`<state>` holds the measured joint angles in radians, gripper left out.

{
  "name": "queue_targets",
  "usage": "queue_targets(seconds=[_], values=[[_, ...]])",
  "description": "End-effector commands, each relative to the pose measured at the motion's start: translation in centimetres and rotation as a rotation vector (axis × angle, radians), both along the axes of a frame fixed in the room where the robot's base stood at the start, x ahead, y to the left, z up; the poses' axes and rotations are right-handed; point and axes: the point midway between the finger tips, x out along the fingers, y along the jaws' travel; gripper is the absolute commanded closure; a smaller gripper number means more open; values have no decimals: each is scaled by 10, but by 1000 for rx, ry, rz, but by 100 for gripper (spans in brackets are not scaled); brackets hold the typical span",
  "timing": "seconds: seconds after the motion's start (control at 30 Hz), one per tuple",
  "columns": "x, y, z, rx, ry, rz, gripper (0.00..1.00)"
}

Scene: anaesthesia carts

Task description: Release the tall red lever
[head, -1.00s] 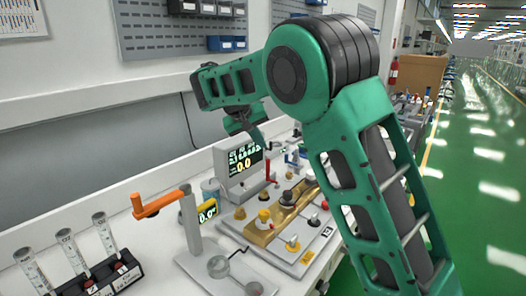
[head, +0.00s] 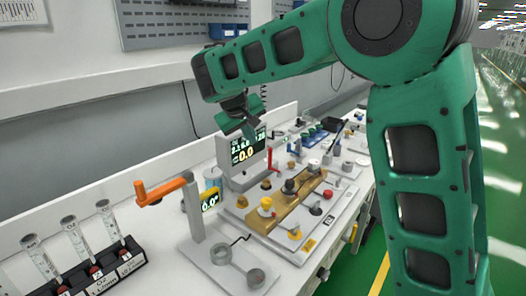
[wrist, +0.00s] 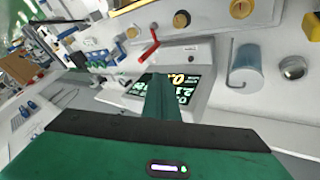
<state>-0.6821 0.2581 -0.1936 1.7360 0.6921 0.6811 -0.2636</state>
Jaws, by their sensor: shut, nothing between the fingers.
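The tall red lever (head: 270,158) stands upright just right of the display box, at the back of the bench. In the wrist view the red lever (wrist: 149,46) shows beyond my fingers, apart from them. My gripper (head: 248,132) hangs in front of the top of the display box (head: 243,150), left of and above the lever. It is shut with nothing in it. In the wrist view my gripper (wrist: 160,82) covers part of the lit display.
A panel with a brass plate (head: 290,203) and several knobs lies right of the display. An orange-handled stand (head: 163,192) and a rack of tubes (head: 93,270) are at left. The wall (head: 60,150) runs behind the bench.

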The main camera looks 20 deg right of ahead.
Motion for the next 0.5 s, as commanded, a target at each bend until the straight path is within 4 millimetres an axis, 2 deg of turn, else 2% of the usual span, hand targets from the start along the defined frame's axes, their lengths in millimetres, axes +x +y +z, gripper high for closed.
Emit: queue_targets(seconds=[0.17, 0.5], values=[[-11, 8, -1, -1, -1, 54, 100], [-12, 9, -2, -1, 0, 58, 100]])
